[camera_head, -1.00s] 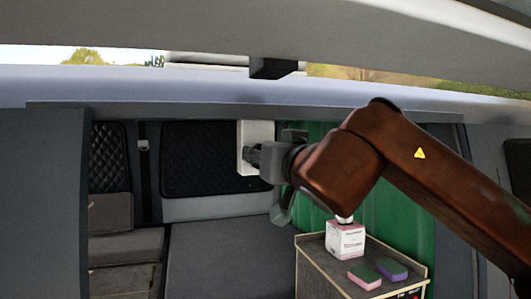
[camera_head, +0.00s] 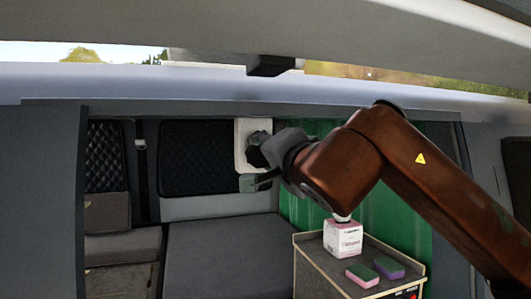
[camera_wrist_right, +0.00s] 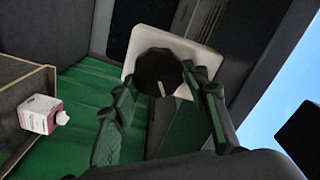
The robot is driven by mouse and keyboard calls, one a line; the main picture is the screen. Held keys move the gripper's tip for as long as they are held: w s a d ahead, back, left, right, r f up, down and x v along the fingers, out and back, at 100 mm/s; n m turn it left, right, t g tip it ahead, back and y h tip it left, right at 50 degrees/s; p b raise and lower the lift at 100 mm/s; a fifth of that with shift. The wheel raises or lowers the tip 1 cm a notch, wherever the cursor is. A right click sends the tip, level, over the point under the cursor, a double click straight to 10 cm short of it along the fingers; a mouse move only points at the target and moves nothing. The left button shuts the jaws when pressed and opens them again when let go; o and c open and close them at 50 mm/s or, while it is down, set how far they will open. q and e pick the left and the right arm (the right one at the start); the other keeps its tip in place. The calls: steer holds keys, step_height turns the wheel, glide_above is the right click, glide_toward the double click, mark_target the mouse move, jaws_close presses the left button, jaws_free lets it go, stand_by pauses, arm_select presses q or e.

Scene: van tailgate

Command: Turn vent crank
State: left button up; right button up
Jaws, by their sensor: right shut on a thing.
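The vent crank is a dark round knob (camera_wrist_right: 158,70) with a pale mark on its rim, set on a white plate (camera_wrist_right: 188,50) in the right wrist view. In the head view, the plate (camera_head: 241,148) hangs near the top of the van opening. My right gripper (camera_head: 257,163) is at the plate, with one finger above the other. In the wrist view, the fingers of my right gripper (camera_wrist_right: 165,82) stand on both sides of the knob and are shut on it. Part of the knob's side is hidden by the fingers. My left gripper is not in view.
A cabinet (camera_head: 312,266) below my right arm carries a white and pink box (camera_head: 343,240) and two sponges (camera_head: 362,275), (camera_head: 389,267). The raised tailgate (camera_head: 370,35) hangs overhead. A grey bed surface (camera_head: 218,255) lies clear below the plate.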

steer(key=m+b, duration=0.2)
steer(key=m, duration=0.8)
steer(key=m+b, duration=0.3)
steer(key=m, duration=0.7)
steer(key=m+b, duration=0.2)
steer(key=m, duration=0.8)
steer(key=shift+s+a+f+m, duration=0.2)
steer(key=shift+a+m, duration=0.2)
steer(key=m+b, duration=0.1)
steer(key=m, duration=0.4)
steer(key=shift+a+b, duration=0.1)
steer(key=shift+b, duration=0.2)
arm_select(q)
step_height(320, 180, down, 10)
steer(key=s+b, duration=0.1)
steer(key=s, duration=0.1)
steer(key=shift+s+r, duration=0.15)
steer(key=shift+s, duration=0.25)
arm_select(e)
steer(key=shift+s+r+m, duration=0.1)
steer(key=shift+r+m, duration=0.05)
steer(key=shift+m, duration=1.1)
steer(key=shift+r+m, duration=0.1)
steer(key=shift+m, duration=1.15)
